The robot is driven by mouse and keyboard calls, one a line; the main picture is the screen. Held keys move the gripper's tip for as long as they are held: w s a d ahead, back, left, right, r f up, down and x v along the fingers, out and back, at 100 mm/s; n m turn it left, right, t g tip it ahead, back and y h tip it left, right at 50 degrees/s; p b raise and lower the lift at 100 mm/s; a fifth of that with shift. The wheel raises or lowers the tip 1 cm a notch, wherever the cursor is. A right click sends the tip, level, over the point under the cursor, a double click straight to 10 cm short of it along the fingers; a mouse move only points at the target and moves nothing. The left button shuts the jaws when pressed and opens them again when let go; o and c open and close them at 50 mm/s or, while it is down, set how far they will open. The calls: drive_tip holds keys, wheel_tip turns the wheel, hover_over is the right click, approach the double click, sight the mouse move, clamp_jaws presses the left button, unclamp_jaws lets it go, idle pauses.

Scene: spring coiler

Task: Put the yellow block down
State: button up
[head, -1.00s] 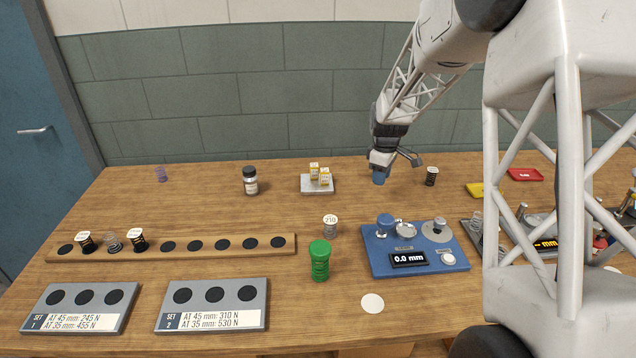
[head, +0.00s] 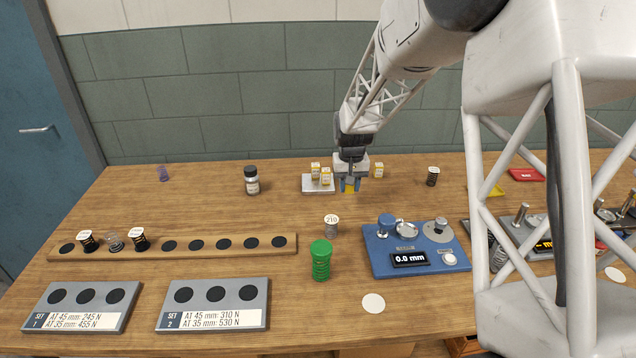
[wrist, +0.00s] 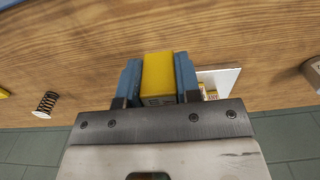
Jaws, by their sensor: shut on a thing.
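The yellow block (wrist: 159,77) is held between the blue fingers of my gripper (wrist: 158,82) in the wrist view. In the head view, the block (head: 349,188) shows as a small yellow patch between the fingertips of my gripper (head: 350,185), which point down. The gripper is just right of the pale tray (head: 309,187), over the back of the wooden table. I cannot tell whether the block touches the table. Most of its far side is hidden.
Two yellow-and-white boxes (head: 328,177) stand on the tray; another (head: 379,170) stands right of my gripper. A dark bottle (head: 251,184) is at left, a black spring (head: 432,177) at right. A blue measuring device (head: 388,260) and green spring (head: 320,262) are in front.

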drive_tip(key=s+a+f+m, duration=0.1)
drive_tip(key=s+a+m, duration=0.2)
drive_tip(key=a+m, duration=0.4)
drive_tip(key=shift+a+m, duration=0.4)
drive_tip(key=shift+m, duration=0.6)
drive_tip(key=shift+w+f, duration=0.1)
hover_over(312, 185)
drive_tip(key=shift+f, duration=0.75)
drive_tip(key=shift+f, duration=0.1)
drive_tip(key=shift+f, duration=1.6)
drive_tip(key=shift+f, duration=0.15)
